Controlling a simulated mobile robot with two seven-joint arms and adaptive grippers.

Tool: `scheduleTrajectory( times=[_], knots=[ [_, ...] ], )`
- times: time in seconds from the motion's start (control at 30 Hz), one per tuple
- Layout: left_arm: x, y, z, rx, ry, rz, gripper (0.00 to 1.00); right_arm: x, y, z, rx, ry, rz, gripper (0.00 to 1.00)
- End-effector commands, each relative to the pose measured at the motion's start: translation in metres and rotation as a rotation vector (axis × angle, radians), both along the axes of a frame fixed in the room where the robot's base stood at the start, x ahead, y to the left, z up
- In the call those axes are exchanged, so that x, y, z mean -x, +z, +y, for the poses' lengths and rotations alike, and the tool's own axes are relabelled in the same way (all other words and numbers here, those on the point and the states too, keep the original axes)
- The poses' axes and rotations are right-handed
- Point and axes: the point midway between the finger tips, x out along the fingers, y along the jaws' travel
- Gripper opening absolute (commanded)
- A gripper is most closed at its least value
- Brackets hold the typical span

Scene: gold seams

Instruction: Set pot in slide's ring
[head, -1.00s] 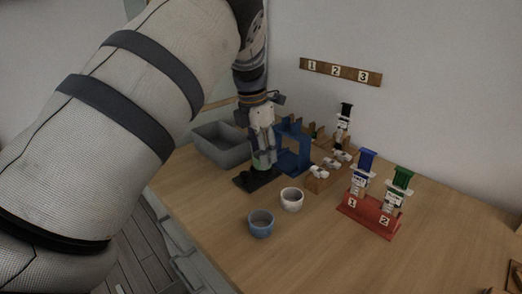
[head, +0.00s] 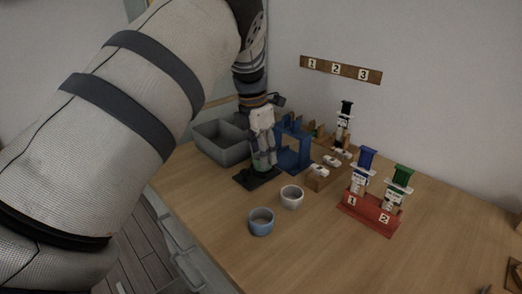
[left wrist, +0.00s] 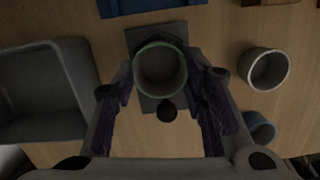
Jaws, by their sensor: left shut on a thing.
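My left gripper (head: 264,160) is shut on a small pot with a green rim, which shows between the fingers in the left wrist view (left wrist: 160,70). In the head view the fingers hide most of the pot. The gripper holds the pot upright over the dark slide (head: 249,182), a flat plate with a black round knob, also in the left wrist view (left wrist: 174,30). The pot covers the slide's ring, so I cannot tell whether it sits in it. My right gripper is not in view.
A blue stand (head: 291,160) is just right of the gripper, and a grey bin (head: 222,152) is behind left. A white cup (head: 291,198) and a blue cup (head: 261,222) stand in front. A red rack (head: 368,215) is at right.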

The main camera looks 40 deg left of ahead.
Motion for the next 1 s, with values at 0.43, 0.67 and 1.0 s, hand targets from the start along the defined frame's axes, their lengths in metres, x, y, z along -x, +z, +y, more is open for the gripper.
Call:
scheduleTrajectory(
  times=[0.43,0.67,1.0],
  knots=[
    [0.0001,-0.0039,-0.0002,0.0,0.0,0.0,0.27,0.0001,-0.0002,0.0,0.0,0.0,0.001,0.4],
    [0.0,-0.0051,-0.0002,0.0,0.0,-0.001,0.27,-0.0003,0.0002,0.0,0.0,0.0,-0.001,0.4],
    [-0.0002,-0.0066,-0.0001,0.0,0.0,-0.001,0.27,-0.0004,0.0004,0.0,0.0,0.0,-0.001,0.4]
  ],
)
